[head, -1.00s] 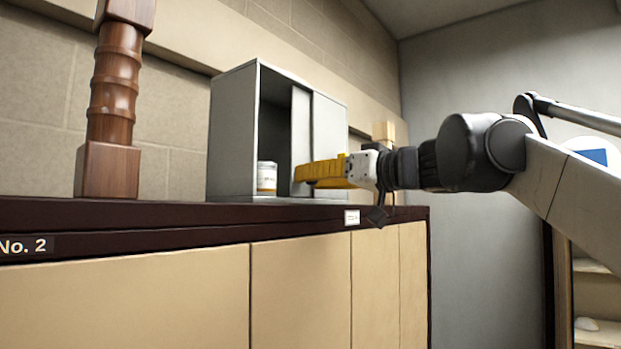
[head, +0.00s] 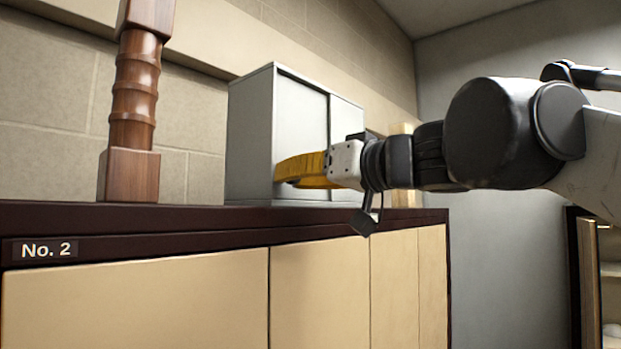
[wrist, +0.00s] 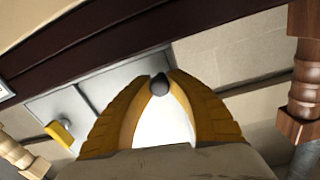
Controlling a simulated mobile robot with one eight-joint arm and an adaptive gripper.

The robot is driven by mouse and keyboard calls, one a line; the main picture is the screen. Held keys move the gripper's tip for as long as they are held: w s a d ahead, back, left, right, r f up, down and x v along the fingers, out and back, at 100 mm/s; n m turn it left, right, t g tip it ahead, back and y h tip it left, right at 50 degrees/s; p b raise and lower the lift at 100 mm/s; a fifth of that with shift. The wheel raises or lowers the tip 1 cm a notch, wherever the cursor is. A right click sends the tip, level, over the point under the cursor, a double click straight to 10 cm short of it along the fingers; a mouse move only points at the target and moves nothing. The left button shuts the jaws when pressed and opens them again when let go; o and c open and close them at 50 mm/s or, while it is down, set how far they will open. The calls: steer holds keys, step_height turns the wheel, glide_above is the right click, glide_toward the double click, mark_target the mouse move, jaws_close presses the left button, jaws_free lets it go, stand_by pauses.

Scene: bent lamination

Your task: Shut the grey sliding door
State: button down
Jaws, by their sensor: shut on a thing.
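The grey sliding door (head: 302,120) is the left front panel of a small grey cabinet (head: 250,135) on the counter. It spans the left part of the front up to the left side wall, and I see no open gap there. My gripper (head: 281,177) has yellow fingers at the lower left of this door. In the wrist view my gripper (wrist: 160,80) is shut on a dark round knob (wrist: 160,86) between its fingertips. The right panel (head: 346,118) is partly hidden behind my gripper. The inside of the cabinet is hidden.
A turned wooden post (head: 133,105) stands on the counter (head: 180,215) left of the cabinet. A yellow handle-like piece (wrist: 60,133) shows on the cabinet in the wrist view. A pale wooden object (head: 402,145) stands behind my gripper. An open shelf unit (head: 604,270) is at the right.

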steer(key=c, duration=1.4)
jaws_free()
steer(key=shift+a, duration=0.1)
steer(key=shift+o, duration=0.8)
steer(key=shift+s+a, duration=0.15)
steer(key=shift+s, duration=0.1)
steer(key=shift+d, duration=0.4)
steer(key=v, duration=1.1)
steer(key=shift+s, duration=0.35)
